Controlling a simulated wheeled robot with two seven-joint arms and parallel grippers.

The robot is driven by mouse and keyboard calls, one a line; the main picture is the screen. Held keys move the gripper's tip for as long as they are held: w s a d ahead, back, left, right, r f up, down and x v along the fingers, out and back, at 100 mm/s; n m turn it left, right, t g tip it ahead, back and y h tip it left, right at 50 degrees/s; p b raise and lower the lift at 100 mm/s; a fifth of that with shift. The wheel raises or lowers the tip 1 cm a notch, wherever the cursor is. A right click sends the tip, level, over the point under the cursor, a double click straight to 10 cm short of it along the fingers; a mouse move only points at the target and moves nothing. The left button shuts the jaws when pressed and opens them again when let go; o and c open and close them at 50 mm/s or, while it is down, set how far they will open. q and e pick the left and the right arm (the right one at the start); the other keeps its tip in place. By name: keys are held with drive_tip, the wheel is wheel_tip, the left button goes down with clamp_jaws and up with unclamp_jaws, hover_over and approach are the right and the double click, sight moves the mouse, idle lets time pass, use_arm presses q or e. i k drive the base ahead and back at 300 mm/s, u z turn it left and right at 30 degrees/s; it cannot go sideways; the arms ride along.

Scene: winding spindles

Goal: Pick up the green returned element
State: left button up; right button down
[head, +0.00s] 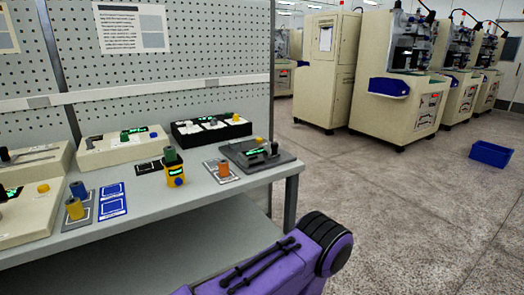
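A dark green cylinder (170,157) sits at the top of a yellow device (176,178) with a small green display, near the middle of the workbench (150,217). A smaller green piece (125,136) stands on a beige console (122,147) farther back. I cannot tell from this view which of the two is the returned element. Neither of my grippers shows. A purple link of my own arm with a black rounded joint fills the bottom middle, in front of the bench and apart from the green pieces.
A blue and yellow spool pair (75,209) is at left, beside blue-white cards (112,200). An orange spool (223,168) and a dark grey device (257,154) are near the right edge. A black tray (211,130) is behind. Floor at right is open, with a blue bin (491,154).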

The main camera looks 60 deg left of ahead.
sight(169, 152)
drive_tip(key=z, duration=0.5)
drive_tip(key=k, duration=1)
drive_tip(key=u, duration=0.9)
